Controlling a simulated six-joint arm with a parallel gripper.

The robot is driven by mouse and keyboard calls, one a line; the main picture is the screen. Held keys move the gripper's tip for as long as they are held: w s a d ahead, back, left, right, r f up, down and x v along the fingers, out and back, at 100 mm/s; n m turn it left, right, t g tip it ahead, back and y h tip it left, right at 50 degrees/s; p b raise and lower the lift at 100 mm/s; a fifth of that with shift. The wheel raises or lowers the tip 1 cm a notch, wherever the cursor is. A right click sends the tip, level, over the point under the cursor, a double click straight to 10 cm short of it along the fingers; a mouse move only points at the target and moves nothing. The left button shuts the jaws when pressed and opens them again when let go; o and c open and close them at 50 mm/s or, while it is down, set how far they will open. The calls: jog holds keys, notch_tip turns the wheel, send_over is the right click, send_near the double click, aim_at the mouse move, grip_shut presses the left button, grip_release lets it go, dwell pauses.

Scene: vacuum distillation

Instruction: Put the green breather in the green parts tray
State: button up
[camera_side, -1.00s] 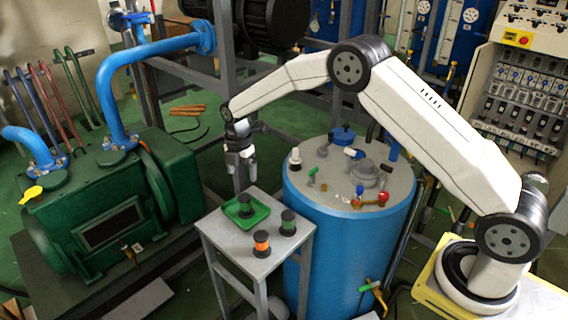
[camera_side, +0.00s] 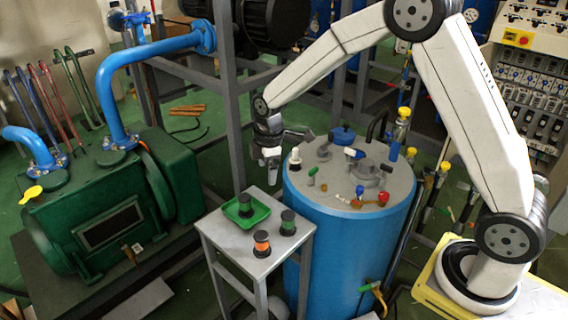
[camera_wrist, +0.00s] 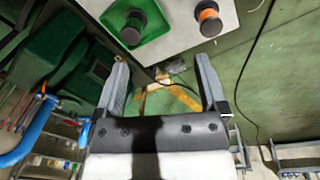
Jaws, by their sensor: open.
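A green tray (camera_side: 258,216) lies on the small grey table. A black-ended breather with a green band (camera_side: 244,205) stands upright in it. A second green-banded breather (camera_side: 288,222) stands on the bare table top, right of the tray. An orange-banded breather (camera_side: 262,243) stands at the table's front. My gripper (camera_side: 272,160) is open and empty, above and behind the table. In the wrist view, the open fingers (camera_wrist: 162,62) have nothing between them. The tray (camera_wrist: 160,24) with its breather (camera_wrist: 131,27) and the orange-banded breather (camera_wrist: 208,20) show at the top.
A blue vessel (camera_side: 345,255) with valves and fittings on its lid stands right of the table. A white-topped fitting (camera_side: 295,158) rises close to my gripper. A green pump (camera_side: 110,215) with blue pipes is at left. Grey frame posts stand behind.

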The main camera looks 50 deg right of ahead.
jog(key=s+d+r+m+t, duration=0.1)
jog(key=s+m, duration=1.1)
jog(key=s, duration=0.8)
jog(key=shift+r+m+t, duration=0.3)
jog(key=shift+r+m, duration=0.05)
jog(key=shift+m, duration=0.05)
